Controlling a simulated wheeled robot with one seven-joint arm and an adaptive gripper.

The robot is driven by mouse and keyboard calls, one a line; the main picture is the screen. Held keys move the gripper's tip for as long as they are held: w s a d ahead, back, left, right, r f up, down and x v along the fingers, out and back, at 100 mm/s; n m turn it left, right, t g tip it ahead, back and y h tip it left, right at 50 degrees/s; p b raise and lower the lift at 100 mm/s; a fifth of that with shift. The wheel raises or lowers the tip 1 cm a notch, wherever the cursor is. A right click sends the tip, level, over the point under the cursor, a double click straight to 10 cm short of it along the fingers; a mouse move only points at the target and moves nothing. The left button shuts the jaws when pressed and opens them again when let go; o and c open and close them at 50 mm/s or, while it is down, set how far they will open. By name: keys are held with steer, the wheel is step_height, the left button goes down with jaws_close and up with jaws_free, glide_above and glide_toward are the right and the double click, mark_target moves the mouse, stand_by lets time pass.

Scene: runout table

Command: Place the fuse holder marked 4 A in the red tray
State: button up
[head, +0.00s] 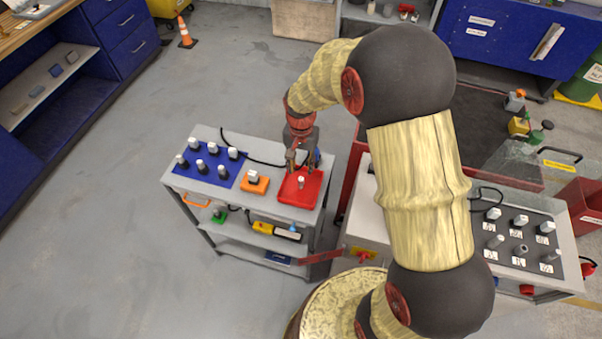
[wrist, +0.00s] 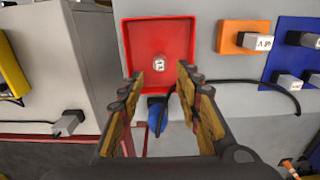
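The red tray (head: 284,194) sits on top of the grey cart; it also shows in the wrist view (wrist: 133,38). A small pale fuse holder (head: 301,180) stands in the tray, and in the wrist view (wrist: 159,63) its top carries a dark marking too small to read surely. My gripper (head: 297,165) is above the tray. In the wrist view my gripper (wrist: 160,78) has its fingers spread wide, with nothing between them. The fuse holder in the tray is beyond the fingertips and apart from them.
Left of the tray, an orange block (head: 246,187) bears a pale-topped piece. A blue mat (head: 190,176) holds several fuse holders. On the right, a dark panel (head: 507,231) holds several more beside white labels. A black cable crosses the cart behind the tray.

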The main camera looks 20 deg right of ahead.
step_height(320, 180, up, 5)
step_height(320, 180, up, 6)
steer(key=n+t, duration=0.1)
glide_above(301, 179)
steer(key=s, duration=0.2)
steer(key=s+r+n+t, duration=0.2)
steer(key=s+r+n, duration=0.1)
steer(key=s+r, duration=0.65)
steer(key=s+r+n+t, duration=0.2)
steer(key=s+r, duration=0.5)
steer(key=s, duration=0.4)
steer(key=shift+s+a+r+n+t, duration=0.15)
steer(key=shift+a+n+t, duration=0.15)
steer(key=shift+n, duration=0.3)
step_height(301, 179, down, 9)
steer(key=b, duration=0.8)
steer(key=shift+r, duration=0.15)
